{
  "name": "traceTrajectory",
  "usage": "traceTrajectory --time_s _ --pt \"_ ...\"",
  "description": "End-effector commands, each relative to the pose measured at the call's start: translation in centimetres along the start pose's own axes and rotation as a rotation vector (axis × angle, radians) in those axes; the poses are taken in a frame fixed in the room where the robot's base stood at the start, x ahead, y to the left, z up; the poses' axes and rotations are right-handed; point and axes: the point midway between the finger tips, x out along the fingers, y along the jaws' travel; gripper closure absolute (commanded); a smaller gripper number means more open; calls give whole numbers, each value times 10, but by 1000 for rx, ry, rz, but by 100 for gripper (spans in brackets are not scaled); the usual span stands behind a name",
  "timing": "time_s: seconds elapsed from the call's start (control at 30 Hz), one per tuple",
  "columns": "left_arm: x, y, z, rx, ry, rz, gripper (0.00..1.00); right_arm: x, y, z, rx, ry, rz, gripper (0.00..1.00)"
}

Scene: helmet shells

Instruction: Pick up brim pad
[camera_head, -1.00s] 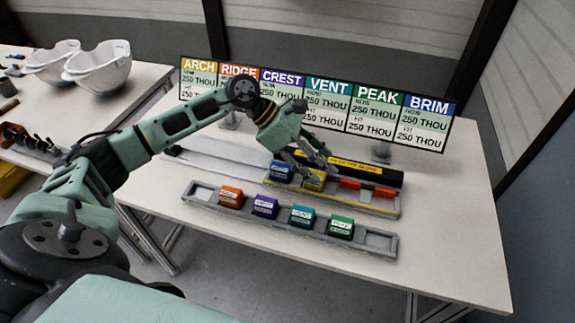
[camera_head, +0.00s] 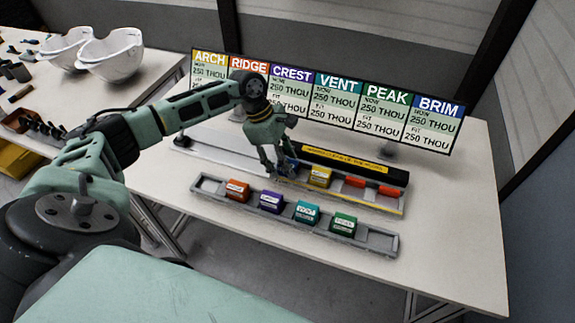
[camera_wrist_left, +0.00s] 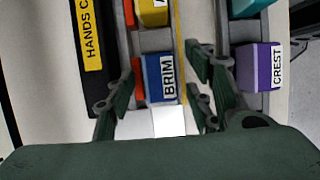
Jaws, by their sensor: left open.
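The brim pad is a blue block with a white BRIM label; in the left wrist view the brim pad (camera_wrist_left: 160,78) sits in the rear tray, between my open fingers. In the head view the brim pad (camera_head: 289,163) is mostly hidden behind my left gripper (camera_head: 274,170). The left gripper also shows in the left wrist view (camera_wrist_left: 155,85), one finger on each side of the blue block. I cannot tell whether the fingers touch it. My right gripper is not in view.
The yellow pad (camera_head: 320,176) sits right of the brim pad. Orange, purple, teal and green pads stand in the front tray (camera_head: 383,242). A black bar (camera_head: 390,173) lies behind the rear tray. The sign board (camera_head: 330,95) stands behind. White helmet shells (camera_head: 112,55) are on the left table.

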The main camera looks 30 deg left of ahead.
Motion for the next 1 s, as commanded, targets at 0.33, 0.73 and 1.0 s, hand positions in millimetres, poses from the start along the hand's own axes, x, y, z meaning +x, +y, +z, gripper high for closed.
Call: traceTrajectory --time_s 0.33,0.73,1.0 --pt "1 0 0 0 0 1 62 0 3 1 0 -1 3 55" --pt "1 0 0 0 0 1 97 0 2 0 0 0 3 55" --pt "0 0 0 0 0 2 100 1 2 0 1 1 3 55"
